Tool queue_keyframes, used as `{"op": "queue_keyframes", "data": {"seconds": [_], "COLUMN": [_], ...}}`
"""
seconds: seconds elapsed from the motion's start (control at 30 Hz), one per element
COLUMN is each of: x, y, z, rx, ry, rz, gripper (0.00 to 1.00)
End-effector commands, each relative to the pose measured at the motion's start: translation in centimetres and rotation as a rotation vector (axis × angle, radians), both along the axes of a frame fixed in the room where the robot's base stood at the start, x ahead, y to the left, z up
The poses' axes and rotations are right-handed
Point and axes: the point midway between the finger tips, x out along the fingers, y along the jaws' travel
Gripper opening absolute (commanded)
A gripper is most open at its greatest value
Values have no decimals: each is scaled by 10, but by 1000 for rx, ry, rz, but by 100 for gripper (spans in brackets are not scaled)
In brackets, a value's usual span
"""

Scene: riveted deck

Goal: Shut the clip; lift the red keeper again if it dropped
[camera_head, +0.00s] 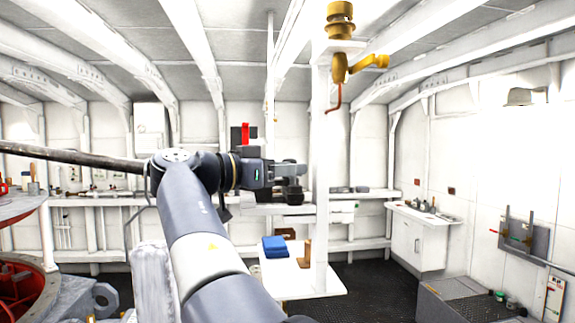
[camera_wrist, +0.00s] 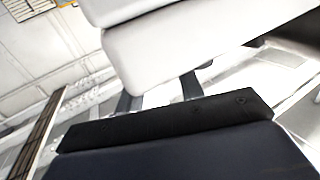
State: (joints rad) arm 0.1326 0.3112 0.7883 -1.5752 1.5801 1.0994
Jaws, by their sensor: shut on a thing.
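My gripper (camera_head: 298,174) is at the end of my outstretched arm, near the middle of the head view. It is shut on what looks like the clip, but its own body hides most of the grip. In the wrist view a pale grey bar (camera_wrist: 185,45) crosses just beyond the dark fingers (camera_wrist: 158,95); I take it for part of the clip, though I cannot tell for sure. A red upright piece (camera_head: 245,133), likely the red keeper, stands up against a dark plate (camera_head: 236,136) behind my wrist.
A white post (camera_head: 321,130) rises just right of my gripper, with a brass valve (camera_head: 342,68) above. A white shelf (camera_head: 318,284) below holds a blue box (camera_head: 275,247) and a brown block (camera_head: 305,254). A red wheel-like part (camera_head: 20,285) stands at lower left.

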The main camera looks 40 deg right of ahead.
Motion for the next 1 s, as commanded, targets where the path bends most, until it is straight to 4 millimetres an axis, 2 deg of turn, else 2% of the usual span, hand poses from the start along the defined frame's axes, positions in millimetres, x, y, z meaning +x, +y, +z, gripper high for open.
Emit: {"op": "queue_keyframes", "data": {"seconds": [0.2, 0.5, 1.0], "x": [5, 8, 8], "y": [1, 1, 1], "z": [1, 0, 1], "rx": [-1, -2, -2], "ry": [0, -1, 0], "rz": [-143, -265, -297], "gripper": [14, 14, 14]}}
